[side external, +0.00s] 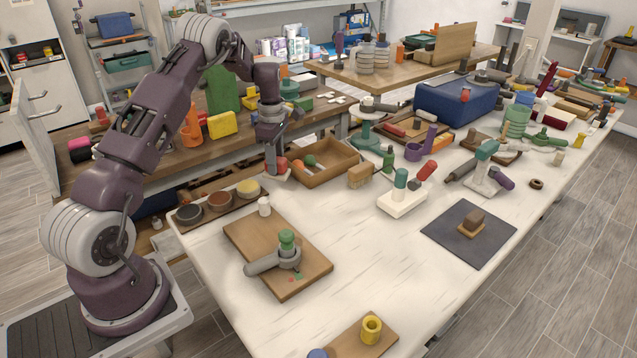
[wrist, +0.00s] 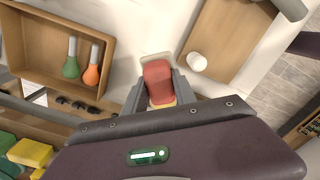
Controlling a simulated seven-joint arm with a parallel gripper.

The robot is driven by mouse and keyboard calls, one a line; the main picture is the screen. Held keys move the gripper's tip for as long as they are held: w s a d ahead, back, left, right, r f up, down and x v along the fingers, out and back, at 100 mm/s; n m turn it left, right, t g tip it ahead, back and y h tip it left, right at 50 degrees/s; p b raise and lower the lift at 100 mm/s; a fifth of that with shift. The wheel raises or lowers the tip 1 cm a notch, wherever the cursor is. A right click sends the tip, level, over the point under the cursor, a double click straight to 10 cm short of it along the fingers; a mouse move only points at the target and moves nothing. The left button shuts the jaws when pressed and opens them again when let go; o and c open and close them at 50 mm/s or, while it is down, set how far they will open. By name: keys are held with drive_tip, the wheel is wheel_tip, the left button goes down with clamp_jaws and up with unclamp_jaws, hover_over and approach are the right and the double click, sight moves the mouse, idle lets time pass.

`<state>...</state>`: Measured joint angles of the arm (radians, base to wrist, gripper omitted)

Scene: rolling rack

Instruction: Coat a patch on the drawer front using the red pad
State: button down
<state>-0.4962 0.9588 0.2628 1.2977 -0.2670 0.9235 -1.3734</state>
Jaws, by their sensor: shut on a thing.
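My gripper (side external: 273,167) is low over the left part of the pale worktable, beside an open wooden tray. It is shut on the red pad (side external: 282,164). In the wrist view the pad (wrist: 158,80) sits between the two grey fingers (wrist: 158,95), with a yellowish part at its near end. A small pale plate (wrist: 152,58) shows just beyond the pad; I cannot tell whether they touch. White furniture with bar handles (side external: 38,96) stands at the far left in the side view; I cannot tell which face is the drawer front meant. No coated patch is discernible.
The wooden tray (side external: 327,178) holds green and orange items. Three round dishes stand on a dark board (side external: 204,208), one with yellow (side external: 248,187). A wooden bench lies behind my arm.

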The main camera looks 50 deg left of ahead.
drive_tip(key=s+a+n, duration=0.3)
drive_tip(key=s+a, duration=0.2)
drive_tip(key=a, duration=0.5)
drive_tip(key=shift+w+d+f, duration=0.1)
drive_tip(key=shift+d+f, duration=0.05)
drive_tip(key=shift+f, duration=1.35)
drive_tip(key=shift+d+f, duration=0.1)
drive_tip(key=shift+f, duration=1.35)
drive_tip(key=shift+f, duration=0.6)
wheel_tip(320, 180, up, 7)
